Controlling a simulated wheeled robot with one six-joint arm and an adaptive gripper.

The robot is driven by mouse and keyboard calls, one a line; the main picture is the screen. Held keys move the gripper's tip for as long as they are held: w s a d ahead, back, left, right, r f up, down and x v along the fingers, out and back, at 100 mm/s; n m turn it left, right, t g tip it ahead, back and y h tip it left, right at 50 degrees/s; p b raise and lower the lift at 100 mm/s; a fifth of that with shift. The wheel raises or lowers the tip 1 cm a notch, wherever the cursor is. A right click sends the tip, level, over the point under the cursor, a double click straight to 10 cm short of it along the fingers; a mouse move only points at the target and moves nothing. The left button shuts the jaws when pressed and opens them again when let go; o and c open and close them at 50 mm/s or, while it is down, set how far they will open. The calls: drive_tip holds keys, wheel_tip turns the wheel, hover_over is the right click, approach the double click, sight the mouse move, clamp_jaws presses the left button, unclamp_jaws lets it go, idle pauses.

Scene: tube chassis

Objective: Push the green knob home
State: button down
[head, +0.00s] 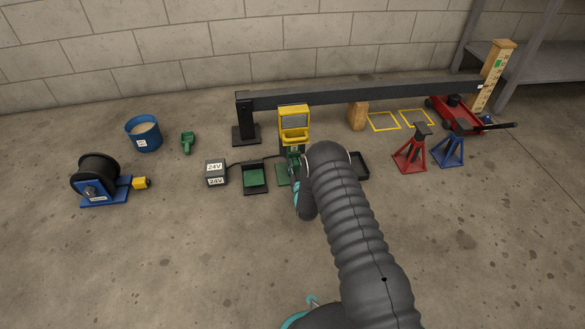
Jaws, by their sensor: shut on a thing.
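A small green part (293,156), which I take to be the green knob, shows just below a yellow housing (294,122) with a grey window. My gripper (295,168) is at this green part and shut on it. My arm hides much of the gripper and the right side of this spot. I cannot tell how deep the knob sits. Another green piece (187,142) lies on the floor to the left, apart from my gripper.
A 24V box (216,173) and a black tray with a green floor (255,188) stand left of my gripper. A dark beam (360,93) runs behind. A blue bucket (144,135) and cable reel (97,178) are left; red (411,153) and blue stands (450,149) are right.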

drive_tip(key=shift+a+r, duration=0.1)
drive_tip(key=shift+a, duration=0.05)
drive_tip(key=c, duration=0.8)
unclamp_jaws()
drive_tip(key=shift+w, duration=0.1)
drive_tip(key=shift+d, duration=0.2)
drive_tip(key=s, duration=0.4)
drive_tip(key=s+d, duration=0.1)
drive_tip(key=s, duration=0.3)
drive_tip(key=s+d, duration=0.1)
drive_tip(key=s, duration=0.3)
drive_tip(key=shift+w, duration=0.15)
